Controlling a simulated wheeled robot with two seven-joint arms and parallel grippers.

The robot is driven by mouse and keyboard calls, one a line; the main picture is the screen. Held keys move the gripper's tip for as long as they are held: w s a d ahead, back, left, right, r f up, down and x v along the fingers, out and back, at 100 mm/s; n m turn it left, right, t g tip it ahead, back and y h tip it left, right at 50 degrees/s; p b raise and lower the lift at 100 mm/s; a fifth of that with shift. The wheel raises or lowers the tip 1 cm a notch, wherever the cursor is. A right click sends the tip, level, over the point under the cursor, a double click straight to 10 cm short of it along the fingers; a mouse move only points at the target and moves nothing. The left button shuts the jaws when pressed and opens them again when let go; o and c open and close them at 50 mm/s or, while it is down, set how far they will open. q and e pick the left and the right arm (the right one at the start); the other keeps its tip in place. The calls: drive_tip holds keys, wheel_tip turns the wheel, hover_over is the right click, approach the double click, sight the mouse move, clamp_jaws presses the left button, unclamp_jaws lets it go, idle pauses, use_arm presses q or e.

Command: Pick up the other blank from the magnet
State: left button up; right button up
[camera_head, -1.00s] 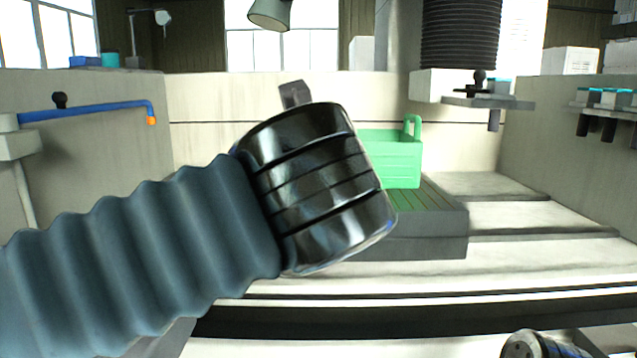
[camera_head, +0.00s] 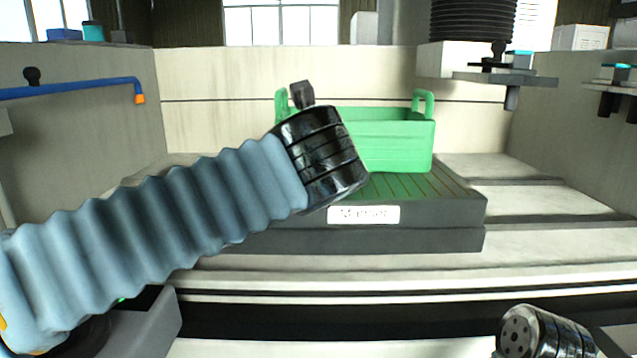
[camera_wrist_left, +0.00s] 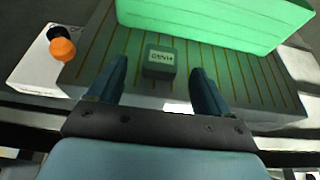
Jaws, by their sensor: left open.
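The magnet (camera_head: 450,205) is a dark grey block with a grooved top and a white label on its front. A small dark blank (camera_wrist_left: 160,70) with a pale label sits on the magnet's grooved top (camera_wrist_left: 90,70) in the left wrist view. My left gripper (camera_wrist_left: 161,73) is open, with one finger on each side of the blank in that view; I cannot tell whether they touch it. In the head view the left wrist hides the blank and most of the gripper, with only a dark tip (camera_head: 302,95) showing. My right wrist shows at the bottom right, its jaws out of view.
A green crate (camera_head: 395,145) with upright handles stands on the magnet behind my left gripper. It also shows in the left wrist view (camera_wrist_left: 220,20). A blue pipe (camera_head: 75,88) with an orange end is at the left. A machine head (camera_head: 465,60) hangs at upper right.

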use_arm(q)
drive_tip(key=x, duration=0.4)
drive_tip(key=shift+w+d+f, duration=0.1)
drive_tip(key=shift+d+f, duration=0.05)
drive_tip(key=c, duration=1.3)
